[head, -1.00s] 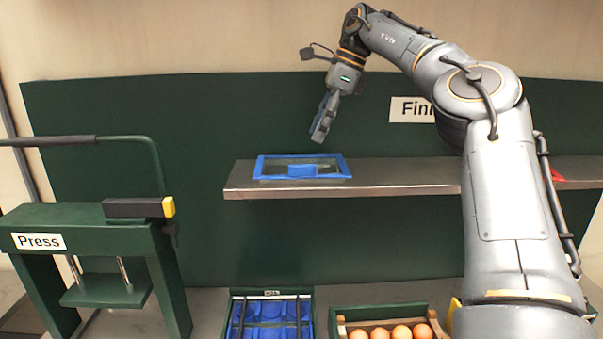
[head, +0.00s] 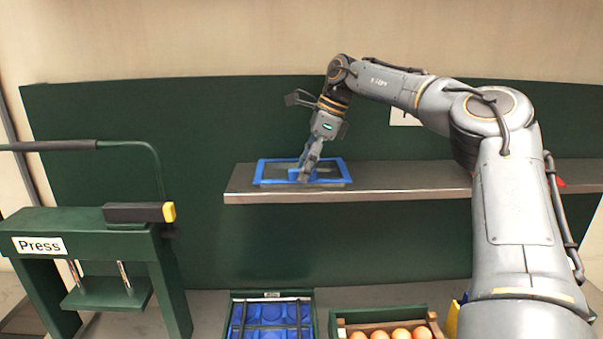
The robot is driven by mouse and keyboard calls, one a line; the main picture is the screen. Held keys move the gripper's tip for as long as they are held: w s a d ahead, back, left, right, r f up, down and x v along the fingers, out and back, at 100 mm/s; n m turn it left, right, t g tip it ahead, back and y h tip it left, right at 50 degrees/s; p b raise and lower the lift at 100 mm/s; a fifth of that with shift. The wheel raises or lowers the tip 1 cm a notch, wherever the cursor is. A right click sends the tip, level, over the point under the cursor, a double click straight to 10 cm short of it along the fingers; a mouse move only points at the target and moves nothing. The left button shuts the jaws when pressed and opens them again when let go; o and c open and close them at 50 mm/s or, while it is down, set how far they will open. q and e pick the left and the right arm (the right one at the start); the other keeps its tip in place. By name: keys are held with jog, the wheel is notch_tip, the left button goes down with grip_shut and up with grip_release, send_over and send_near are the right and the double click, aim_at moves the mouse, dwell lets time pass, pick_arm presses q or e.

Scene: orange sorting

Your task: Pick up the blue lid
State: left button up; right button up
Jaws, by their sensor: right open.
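The blue lid (head: 271,181) lies flat on the metal shelf in the head view. It has a blue rim, a clear middle and a blue raised handle block (head: 295,174) in the centre. My right gripper (head: 305,177) points down at the handle, with its fingertips at or just over it. The gripper is open; the fingers partly hide the handle, and I cannot tell whether they touch it. My left gripper is not in view.
The shelf (head: 400,181) runs to the right behind my right arm. A green press (head: 95,225) stands at left. A green panel (head: 200,120) stands behind the shelf.

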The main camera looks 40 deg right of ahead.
jog(key=shift+s, duration=0.1)
grip_shut()
jog(key=shift+r, duration=0.15)
